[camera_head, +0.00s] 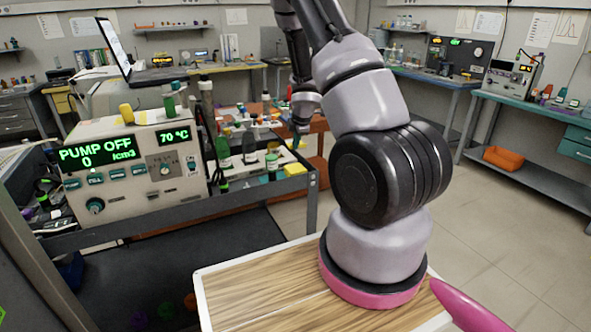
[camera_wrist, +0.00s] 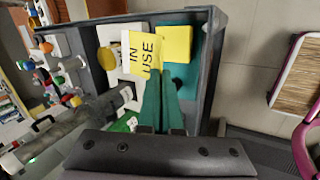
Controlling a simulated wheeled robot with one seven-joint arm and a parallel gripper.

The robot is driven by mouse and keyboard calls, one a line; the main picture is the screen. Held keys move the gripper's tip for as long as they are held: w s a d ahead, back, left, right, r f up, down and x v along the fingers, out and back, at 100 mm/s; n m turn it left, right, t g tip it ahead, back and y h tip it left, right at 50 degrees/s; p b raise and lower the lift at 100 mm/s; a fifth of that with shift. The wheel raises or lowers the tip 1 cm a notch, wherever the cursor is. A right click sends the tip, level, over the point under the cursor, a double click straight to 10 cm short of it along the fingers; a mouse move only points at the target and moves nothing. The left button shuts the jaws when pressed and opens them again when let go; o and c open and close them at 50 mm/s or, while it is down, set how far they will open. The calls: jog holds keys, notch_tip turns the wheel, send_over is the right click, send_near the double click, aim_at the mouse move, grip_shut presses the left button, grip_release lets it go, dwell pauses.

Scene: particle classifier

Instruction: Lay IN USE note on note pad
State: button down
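The IN USE note (camera_wrist: 140,52) is a pale yellow slip with dark lettering, seen in the wrist view at the tips of my gripper (camera_wrist: 156,74). The two green fingers come together at the note's lower edge and look shut on it. The note pad (camera_wrist: 176,43) is a bright yellow square just right of the note in the wrist view. In the head view, a yellow block that looks like the pad (camera_head: 296,169) lies at the cart's near right corner. My gripper is small and partly hidden behind my arm in the head view, and the note cannot be made out there.
The grey-edged cart (camera_wrist: 212,75) holds bottles and small parts left of the pad. A pump unit (camera_head: 130,170) reading PUMP OFF stands at the cart's left. A wooden-topped surface (camera_head: 260,290) is in front. Open floor (camera_head: 500,235) lies right.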

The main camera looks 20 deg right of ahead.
jog(key=n, duration=0.1)
send_near(296, 172)
jog(key=shift+n+y, duration=0.4)
jog(key=x, duration=0.5)
jog(key=shift+w+d+f, duration=0.2)
jog(key=shift+f, duration=0.15)
jog(key=shift+f, duration=0.1)
jog(key=c, duration=1.1)
grip_release()
